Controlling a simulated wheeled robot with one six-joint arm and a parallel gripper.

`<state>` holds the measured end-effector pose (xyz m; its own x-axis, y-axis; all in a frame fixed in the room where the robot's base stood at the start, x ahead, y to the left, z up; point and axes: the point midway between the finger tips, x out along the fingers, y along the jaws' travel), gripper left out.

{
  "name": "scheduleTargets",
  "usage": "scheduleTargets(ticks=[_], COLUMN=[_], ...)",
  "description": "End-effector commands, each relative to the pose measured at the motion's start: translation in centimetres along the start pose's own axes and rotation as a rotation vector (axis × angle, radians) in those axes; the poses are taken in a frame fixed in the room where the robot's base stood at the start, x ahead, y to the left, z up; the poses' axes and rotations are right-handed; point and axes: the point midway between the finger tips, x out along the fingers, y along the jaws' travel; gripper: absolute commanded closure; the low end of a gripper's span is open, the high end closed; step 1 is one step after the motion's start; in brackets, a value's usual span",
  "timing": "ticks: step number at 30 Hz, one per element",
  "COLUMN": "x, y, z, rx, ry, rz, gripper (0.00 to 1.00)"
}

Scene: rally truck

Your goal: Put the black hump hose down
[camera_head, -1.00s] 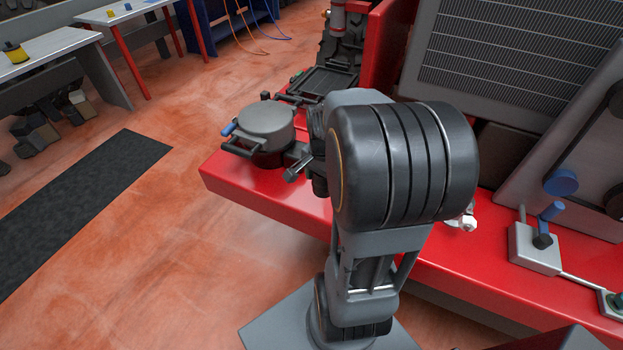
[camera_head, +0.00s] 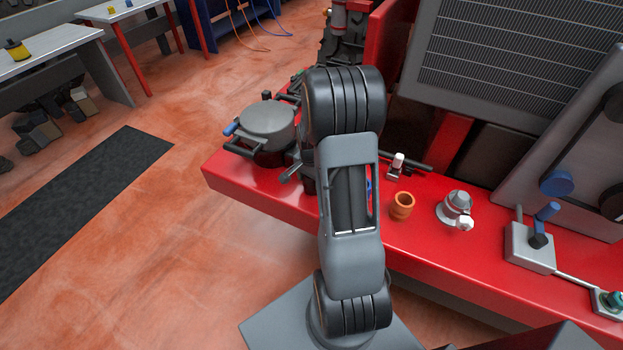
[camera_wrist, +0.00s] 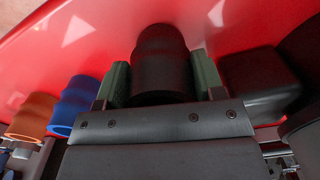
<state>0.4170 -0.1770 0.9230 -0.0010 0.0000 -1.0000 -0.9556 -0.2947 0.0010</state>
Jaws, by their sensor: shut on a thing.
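In the wrist view, the black hump hose (camera_wrist: 160,52) stands between the two green fingers of my gripper (camera_wrist: 160,75), which are shut on it. The red surface lies just beyond the hose; I cannot tell whether the hose touches it. A blue hose (camera_wrist: 78,98) and an orange hose (camera_wrist: 34,112) stand to its left. In the head view, my arm hides my gripper and the black hose. The orange hose also shows in the head view (camera_head: 402,205), with a sliver of blue beside my arm.
The red ledge (camera_head: 270,203) carries a round grey lidded housing (camera_head: 267,123) at left, a silver fitting (camera_head: 455,208) and a lever box (camera_head: 531,246) at right. In the wrist view a dark block (camera_wrist: 262,85) is close right of my gripper. A radiator (camera_head: 520,60) rises behind.

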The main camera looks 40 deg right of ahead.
Motion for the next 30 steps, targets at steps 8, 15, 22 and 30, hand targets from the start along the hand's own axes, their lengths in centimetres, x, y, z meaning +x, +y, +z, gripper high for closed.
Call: scheduleTargets(ticks=[8,15,22,30], x=[0.30,0.79,0.67,0.56], y=[0.02,0.03,0.03,0.03], z=[0.00,0.01,0.01,0.01], rx=[0.000,0.000,0.000,0.000], ry=[0.001,0.000,0.000,0.000], rz=[-0.001,0.000,0.000,0.000], gripper=[0.80,0.37,0.15,0.12])
